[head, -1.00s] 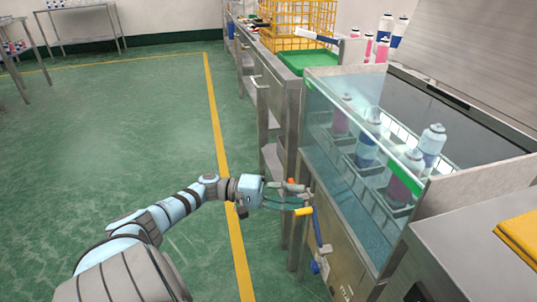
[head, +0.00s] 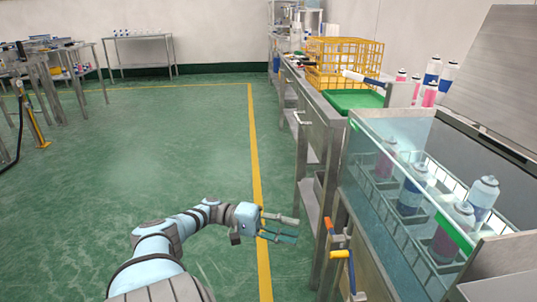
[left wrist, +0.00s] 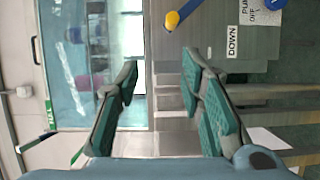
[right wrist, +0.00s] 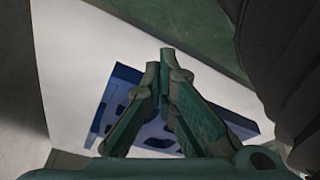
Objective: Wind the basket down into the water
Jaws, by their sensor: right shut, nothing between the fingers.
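The glass-fronted tank (head: 385,215) stands at the right in the head view. Inside it the wire basket (head: 398,232) holds several spray cans, such as a blue-and-white one (head: 410,190). I cannot tell the water level. On the tank's front is a blue crank with a yellow handle (head: 341,254), which also shows in the left wrist view (left wrist: 172,21) near a "DOWN" label (left wrist: 233,42). An orange-handled part (head: 328,228) is just above it. My left gripper (head: 296,228) is open and empty, left of the crank, apart from it. My right gripper (right wrist: 160,55) is shut and empty.
A yellow crate (head: 345,58) and green tray (head: 352,100) sit on the steel bench beyond the tank. More cans (head: 432,75) stand behind the tank. A blue item (right wrist: 120,80) lies on a white surface under my right gripper.

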